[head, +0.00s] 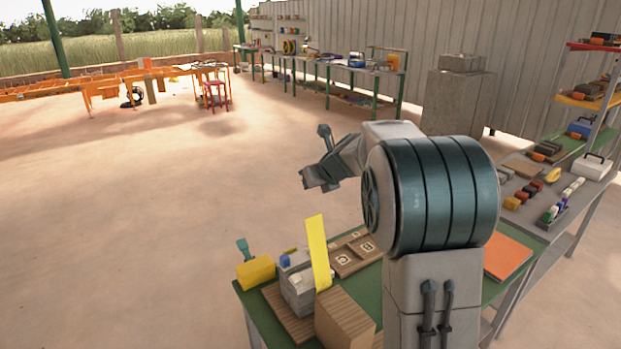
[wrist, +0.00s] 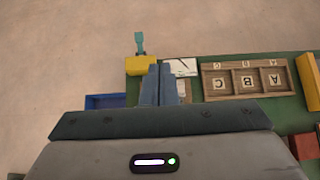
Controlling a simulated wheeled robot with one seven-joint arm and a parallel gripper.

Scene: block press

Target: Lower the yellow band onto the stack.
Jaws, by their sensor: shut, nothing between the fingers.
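A flat yellow band (head: 319,253) stands steeply tilted in the head view, its lower end beside a stack of grey blocks (head: 299,291). I cannot tell whether the two touch. In the wrist view neither can be made out for certain; my gripper hides part of that area. A yellow block with a teal handle (head: 256,271) is left of the stack; it also shows in the wrist view (wrist: 139,66). My gripper (head: 306,179) is raised above and beyond the bench. Its fingers (wrist: 158,84) are together and empty.
A wooden block (head: 344,322) stands in front of the stack. A lettered wooden tray (wrist: 234,95) lies to the right on the green bench. A blue bin (wrist: 104,101) and a yellow bar (wrist: 308,82) lie at its sides. Open floor extends beyond.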

